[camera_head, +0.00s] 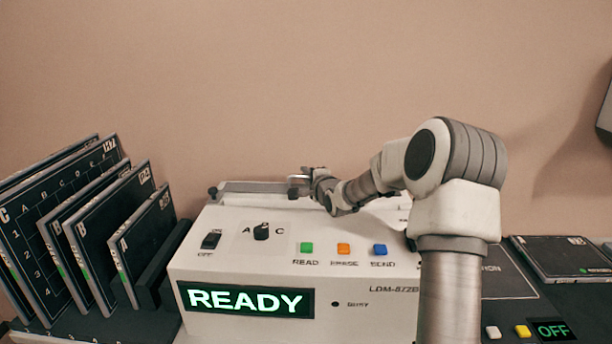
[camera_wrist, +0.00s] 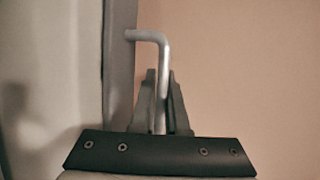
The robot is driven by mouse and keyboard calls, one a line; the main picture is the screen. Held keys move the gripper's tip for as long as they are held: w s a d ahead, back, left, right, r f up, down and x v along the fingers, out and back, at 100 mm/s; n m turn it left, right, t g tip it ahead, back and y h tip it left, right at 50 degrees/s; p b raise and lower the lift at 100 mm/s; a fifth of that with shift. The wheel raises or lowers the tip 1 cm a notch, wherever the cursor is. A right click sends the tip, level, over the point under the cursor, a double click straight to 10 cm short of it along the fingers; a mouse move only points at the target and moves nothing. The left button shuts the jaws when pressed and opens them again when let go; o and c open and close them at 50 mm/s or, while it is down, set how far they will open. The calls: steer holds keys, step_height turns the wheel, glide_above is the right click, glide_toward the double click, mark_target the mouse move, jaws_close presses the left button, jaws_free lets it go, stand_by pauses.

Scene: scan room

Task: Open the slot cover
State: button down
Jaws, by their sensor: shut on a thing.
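The slot cover (camera_head: 252,187) is a long grey strip along the back of the white machine's top. It appears to lie flat, and its right part is hidden behind my arm. My gripper (camera_head: 303,181) is at the cover's back edge, near its middle. In the wrist view, my gripper (camera_wrist: 162,85) is shut on a silver bent-rod handle (camera_wrist: 152,36). The rod runs between the two fingers and its bent end sticks out past the tips. A grey strip (camera_wrist: 120,60) beside the handle looks like the cover's edge.
A rack at left holds several black plates (camera_head: 110,235). Another black plate (camera_head: 565,257) lies at right. A plain wall stands behind.

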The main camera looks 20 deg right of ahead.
steer(key=c, duration=1.2)
jaws_free()
steer(key=shift+s, duration=0.1)
steer(key=s+r+p, duration=0.1)
steer(key=s, duration=0.4)
steer(key=s+r+p, duration=0.1)
steer(key=s, duration=0.5)
steer(key=s+r+p, duration=0.1)
steer(key=s, duration=0.5)
